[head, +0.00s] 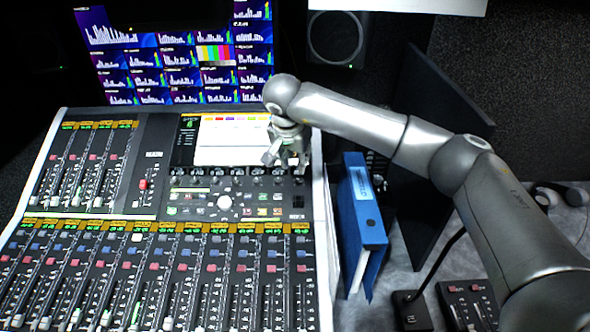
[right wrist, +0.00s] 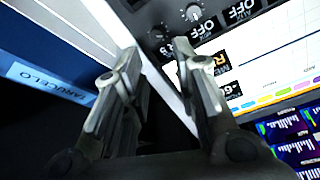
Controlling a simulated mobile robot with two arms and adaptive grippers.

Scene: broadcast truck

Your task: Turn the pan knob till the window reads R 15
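The mixing console (head: 160,215) has a row of small dark knobs (head: 226,172) under its white screen (head: 232,140). My right gripper (head: 284,160) is over the right end of that row, by the screen's lower right corner. In the right wrist view its fingers (right wrist: 157,55) stand apart, with a dark knob (right wrist: 160,36) just past the tips, between them. I cannot tell whether they touch it. An orange window (right wrist: 222,62) shows an R upside down; the rest is hidden by a finger. My left gripper is in neither view.
A blue binder (head: 360,215) stands close to the console's right side, below my right arm. A monitor wall (head: 175,55) and a speaker (head: 336,40) are behind. Small fader boxes (head: 468,303) lie at the lower right.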

